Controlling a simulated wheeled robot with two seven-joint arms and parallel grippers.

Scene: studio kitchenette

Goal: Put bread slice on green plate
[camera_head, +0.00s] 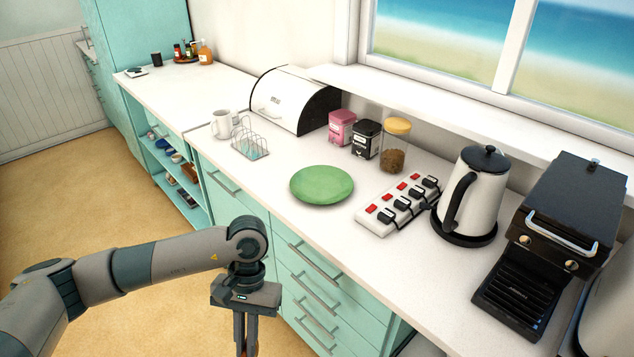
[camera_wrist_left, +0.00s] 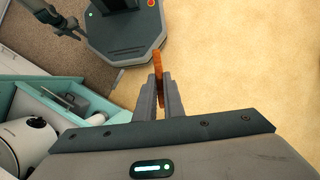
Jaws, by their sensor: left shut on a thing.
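The green plate (camera_head: 321,185) lies flat on the white counter, with nothing on it. My left gripper (camera_head: 246,345) hangs pointing down in front of the counter's drawers, to the left of and lower than the plate in the head view. In the left wrist view my left gripper (camera_wrist_left: 159,100) is shut on a thin brown slice, the bread slice (camera_wrist_left: 158,66), seen edge-on between the fingers. In the head view the bread slice cannot be made out.
A toast rack (camera_head: 250,138), white mug (camera_head: 222,123) and bread bin (camera_head: 296,100) stand left of the plate. A power strip (camera_head: 398,205), kettle (camera_head: 470,197) and black grill (camera_head: 550,240) stand right. The counter's front edge by the plate is clear. An open drawer (camera_wrist_left: 70,105) shows in the wrist view.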

